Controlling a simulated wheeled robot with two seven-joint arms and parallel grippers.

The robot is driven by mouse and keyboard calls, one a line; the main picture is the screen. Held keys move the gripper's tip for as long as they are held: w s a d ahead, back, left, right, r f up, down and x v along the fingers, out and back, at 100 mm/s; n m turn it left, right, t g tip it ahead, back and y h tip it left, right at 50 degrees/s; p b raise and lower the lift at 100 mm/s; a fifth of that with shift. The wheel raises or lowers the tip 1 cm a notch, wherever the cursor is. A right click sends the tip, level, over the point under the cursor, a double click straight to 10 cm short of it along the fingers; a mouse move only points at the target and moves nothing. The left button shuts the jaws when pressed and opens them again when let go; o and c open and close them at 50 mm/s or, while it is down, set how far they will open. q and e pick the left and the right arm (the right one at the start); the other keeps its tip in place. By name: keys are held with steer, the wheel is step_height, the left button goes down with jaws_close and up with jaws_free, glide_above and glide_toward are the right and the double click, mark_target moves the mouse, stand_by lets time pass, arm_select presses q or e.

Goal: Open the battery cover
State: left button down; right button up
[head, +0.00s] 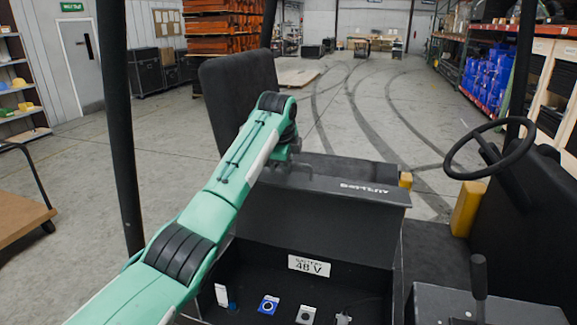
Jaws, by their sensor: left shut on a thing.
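The battery cover (322,207) is a dark panel with white BATTERY lettering along its upper edge. It stands raised, and the compartment (255,262) below it is open to view. Inside are a white 48 V label (309,266), a blue fitting (268,305) and a grey fitting (306,314). My green left arm comes in from the lower left and bends down at the cover's upper left part. My left gripper (279,165) is shut on the cover there; its fingertips are mostly hidden. My right gripper is not in view.
A black seat back (240,95) stands behind the cover. A steering wheel (490,150) and a lever (479,275) are at the right. A dark post (120,130) rises at the left. A cart (22,210) stands at the far left. Open floor lies behind.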

arm_select(q)
steer(key=shift+w+f, duration=0.1)
stand_by(0.4)
steer(key=c, duration=1.6)
jaws_free()
steer(key=shift+c, duration=0.2)
steer(key=shift+r+b, duration=0.25)
steer(key=shift+b, duration=0.1)
steer(key=b+v, duration=0.5)
steer(key=v, duration=0.8)
steer(key=shift+r+b, duration=0.25)
steer(key=shift+b, duration=0.1)
steer(key=shift+f, duration=0.1)
